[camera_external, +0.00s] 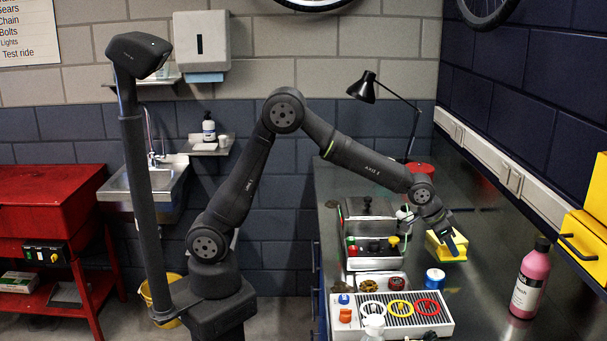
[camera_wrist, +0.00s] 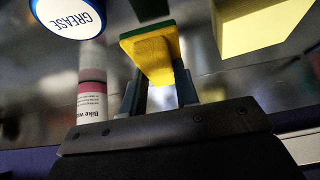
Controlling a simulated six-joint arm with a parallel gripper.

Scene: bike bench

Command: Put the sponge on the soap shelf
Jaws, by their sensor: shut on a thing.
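The sponge (camera_wrist: 148,55), yellow with a green layer, sits between the fingers of my gripper (camera_wrist: 160,95) in the wrist view. My gripper is shut on it. In the external view my gripper (camera_external: 453,244) points down low over the metal bench, among yellow surfaces; I cannot tell there which part is the sponge or whether it touches the bench. The soap shelf (camera_external: 222,151) is on the back wall beside the sink, left of my upper arm. A pump bottle (camera_external: 209,128) and a small white item stand on it.
A yellow block (camera_wrist: 262,22) lies close by the sponge. Trays of parts (camera_external: 391,315) fill the bench's left side. A lamp (camera_external: 363,88) stands behind. The sink (camera_external: 170,190) is left of the shelf.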

